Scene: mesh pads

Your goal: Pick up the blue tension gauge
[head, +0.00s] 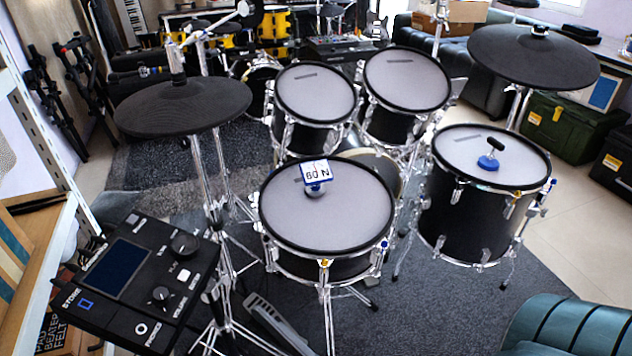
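Two small instruments stand on drum pads. One has a round blue base and a black T-shaped top; this blue gauge (489,160) stands upright on the mesh head of the right floor tom (455,140). The other is a gauge with a white, blue-edged plate reading "60 N" (316,174) above a grey and blue round base, on the front centre snare pad (345,220). I cannot tell the fine details of either. Neither of my grippers shows in the head view.
The drum module (135,275) stands at the front left. A black cymbal pad (182,106) overhangs the left, another (533,55) the back right. Two tom pads (315,93) (407,80) stand behind the snare. A teal padded seat (570,328) is at the bottom right.

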